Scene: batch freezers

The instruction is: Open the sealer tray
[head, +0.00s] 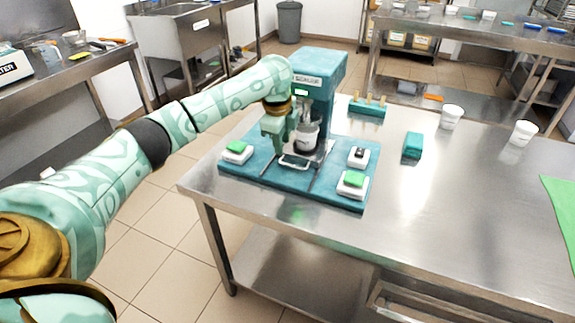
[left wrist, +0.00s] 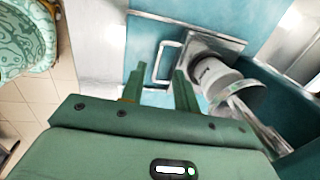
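The teal sealer (head: 318,72) stands on its blue base on the steel table. Its metal sealer tray sits low at the front, with a pale loop handle (head: 294,162) facing me. In the left wrist view the handle (left wrist: 166,62) sticks out from the tray plate (left wrist: 212,44). A white cup (head: 307,136) with a dark band stands at the tray, and it also shows in the left wrist view (left wrist: 214,76). My left gripper (head: 279,146) is just above and beside the handle. In the left wrist view its fingers (left wrist: 159,80) are apart, with the handle near their tips; contact is unclear. My right gripper is out of view.
White blocks with green tops (head: 237,151) and (head: 352,184) flank the tray, with a black switch (head: 358,157) on the right. A teal box (head: 413,146), cups (head: 451,117) and a rack of pegs (head: 368,106) stand farther right.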

